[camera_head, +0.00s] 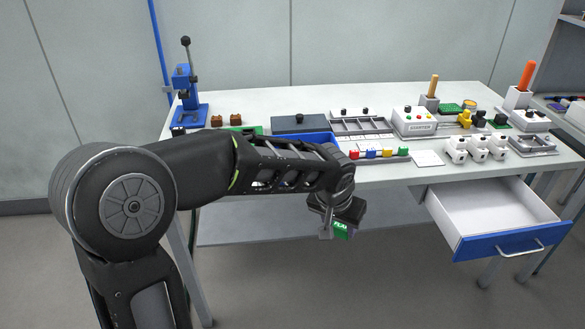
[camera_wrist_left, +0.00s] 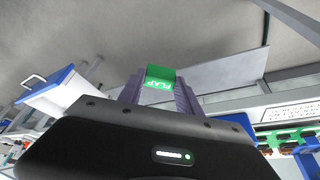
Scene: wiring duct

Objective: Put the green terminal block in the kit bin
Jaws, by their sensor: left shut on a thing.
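The green terminal block (camera_head: 340,229), with white lettering that looks like "FLAP" in the left wrist view (camera_wrist_left: 159,80), is between the fingers of my left gripper (camera_head: 335,222). The gripper is shut on it and holds it in the air in front of the table's front edge, below the tabletop. A blue bin (camera_head: 322,137), which looks like the kit bin, stands on the table behind my left arm. The arm hides much of it, so its contents cannot be told. My right gripper is not in view.
A white drawer with a blue front (camera_head: 508,243) stands open at the right below the table. A strip of coloured blocks (camera_head: 371,154) and several white devices (camera_head: 479,147) line the table's front. A white control box (camera_head: 414,121) stands behind. The floor ahead is clear.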

